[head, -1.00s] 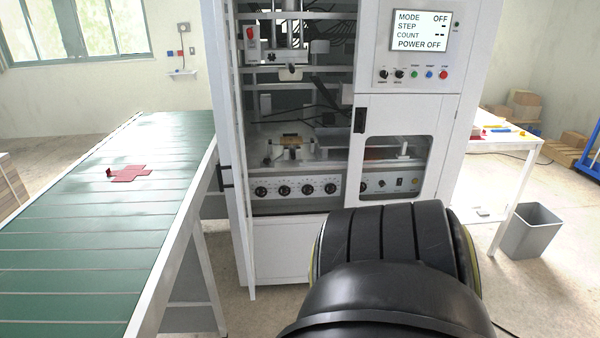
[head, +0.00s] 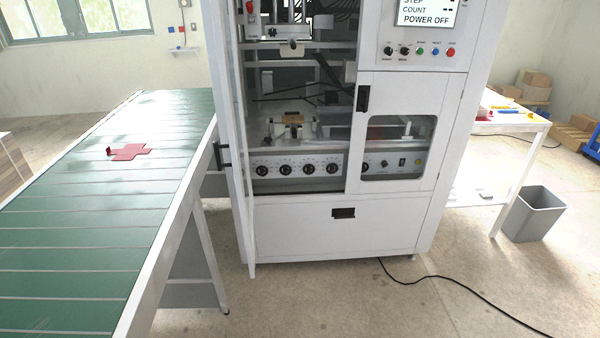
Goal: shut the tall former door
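The former (head: 300,225) is a tall white machine in the middle of the head view. Its tall door (head: 243,190) stands open at the left side of the opening, swung out toward me and seen almost edge-on. A dark handle or bracket (head: 222,157) shows at the door's left side. The opening shows the inside, with a row of black dials (head: 297,169) and a small tan block (head: 293,118). Neither of my grippers is in view.
A green conveyor (head: 60,220) with a red cross-shaped blank (head: 130,152) runs along the left, close to the door. A black cable (head: 460,293) lies on the floor at right. A grey bin (head: 532,215) stands by a white table (head: 510,125).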

